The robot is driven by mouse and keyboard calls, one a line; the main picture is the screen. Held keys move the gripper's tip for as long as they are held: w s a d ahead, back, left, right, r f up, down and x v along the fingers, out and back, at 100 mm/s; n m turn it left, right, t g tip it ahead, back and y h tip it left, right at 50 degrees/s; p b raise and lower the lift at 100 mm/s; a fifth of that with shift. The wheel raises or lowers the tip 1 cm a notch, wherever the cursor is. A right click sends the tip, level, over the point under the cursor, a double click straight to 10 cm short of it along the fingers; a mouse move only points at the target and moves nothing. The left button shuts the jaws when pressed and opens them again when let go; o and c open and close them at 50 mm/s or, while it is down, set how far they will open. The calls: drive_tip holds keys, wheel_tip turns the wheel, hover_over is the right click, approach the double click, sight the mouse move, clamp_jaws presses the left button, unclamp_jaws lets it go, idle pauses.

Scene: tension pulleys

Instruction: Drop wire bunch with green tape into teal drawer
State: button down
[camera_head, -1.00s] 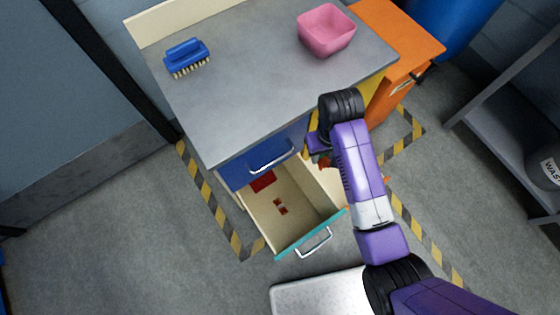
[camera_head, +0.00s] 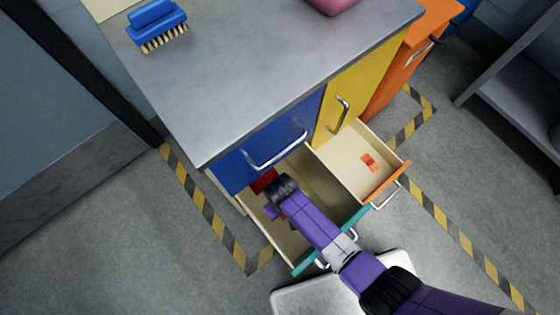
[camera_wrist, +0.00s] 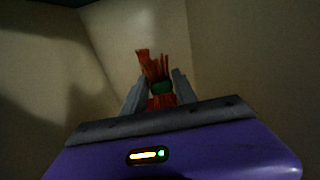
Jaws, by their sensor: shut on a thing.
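In the head view my arm reaches down into the open teal drawer (camera_head: 327,243), and my gripper and the bunch are mostly hidden behind my wrist. Whether the bunch touches the drawer floor cannot be told.
An open drawer with an orange front (camera_head: 387,186) stands to the right, holding a small orange thing (camera_head: 369,162). A blue drawer (camera_head: 262,150) is shut above the teal one. A blue brush (camera_head: 157,24) and a pink bin (camera_head: 333,4) are on the grey top.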

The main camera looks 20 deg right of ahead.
wheel_tip(320, 180, down, 13)
drive_tip(key=b, duration=0.7)
drive_tip(key=shift+w+a+f+b, duration=0.3)
drive_tip(key=shift+w+a+b, duration=0.4)
drive_tip(key=shift+b, duration=0.2)
drive_tip(key=shift+w+a+f+b, duration=0.3)
drive_tip(key=shift+w+a+b, duration=0.4)
drive_tip(key=shift+b, duration=0.2)
drive_tip(key=shift+f+b, duration=0.55)
drive_tip(key=shift+f, duration=0.05)
drive_tip(key=c, duration=1.3)
unclamp_jaws()
drive_tip(key=shift+o, duration=0.2)
